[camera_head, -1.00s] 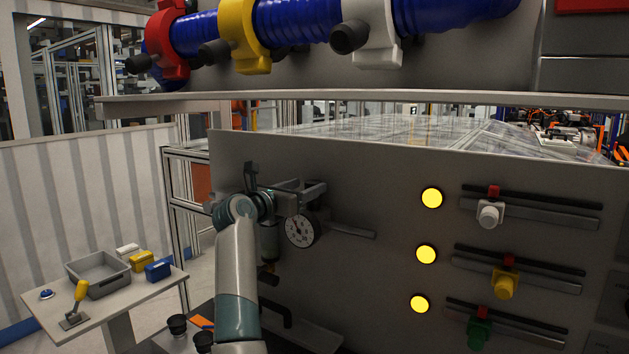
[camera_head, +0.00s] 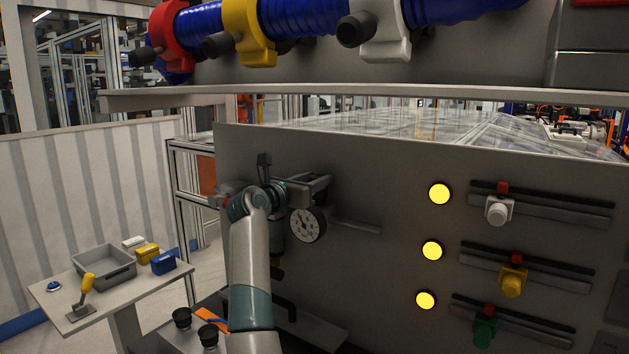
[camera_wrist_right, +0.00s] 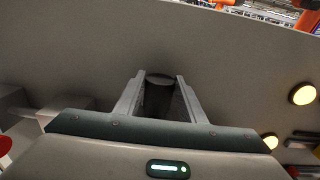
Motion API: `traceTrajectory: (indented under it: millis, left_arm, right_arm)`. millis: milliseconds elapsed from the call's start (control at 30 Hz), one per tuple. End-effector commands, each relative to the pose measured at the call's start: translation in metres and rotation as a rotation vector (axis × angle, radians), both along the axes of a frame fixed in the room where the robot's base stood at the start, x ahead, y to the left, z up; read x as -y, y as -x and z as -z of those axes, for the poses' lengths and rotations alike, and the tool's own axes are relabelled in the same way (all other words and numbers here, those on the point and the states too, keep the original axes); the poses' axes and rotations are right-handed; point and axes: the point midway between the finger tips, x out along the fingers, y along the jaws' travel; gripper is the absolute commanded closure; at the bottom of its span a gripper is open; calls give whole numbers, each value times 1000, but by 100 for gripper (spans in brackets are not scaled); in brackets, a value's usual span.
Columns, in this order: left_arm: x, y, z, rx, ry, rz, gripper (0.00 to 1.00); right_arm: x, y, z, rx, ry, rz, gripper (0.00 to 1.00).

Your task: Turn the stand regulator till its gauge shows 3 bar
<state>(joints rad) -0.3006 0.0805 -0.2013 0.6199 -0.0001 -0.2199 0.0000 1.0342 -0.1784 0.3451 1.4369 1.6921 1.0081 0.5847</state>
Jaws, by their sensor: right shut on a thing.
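The fingers and my wrist hide most of the knob in the head view. My left gripper is not in view.
Yellow lamps (camera_head: 432,250) and sliders with white, yellow and green knobs (camera_head: 512,282) are on the panel to the right. A shelf edge (camera_head: 400,90) runs above. A side table with a grey bin (camera_head: 104,266) stands at left.

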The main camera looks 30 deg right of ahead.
Motion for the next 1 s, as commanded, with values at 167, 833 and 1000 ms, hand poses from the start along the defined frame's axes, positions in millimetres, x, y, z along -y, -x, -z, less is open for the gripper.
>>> traceTrajectory:
  millis: [167, 833, 1000]
  left_arm:
    - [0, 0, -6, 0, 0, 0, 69]
    - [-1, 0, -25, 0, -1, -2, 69]
    - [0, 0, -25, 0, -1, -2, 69]
  right_arm:
    - [0, 1, 0, 0, -6, -76, 86]
    - [2, 4, 0, 1, 2, -249, 86]
    - [2, 4, 0, 1, 2, -248, 45]
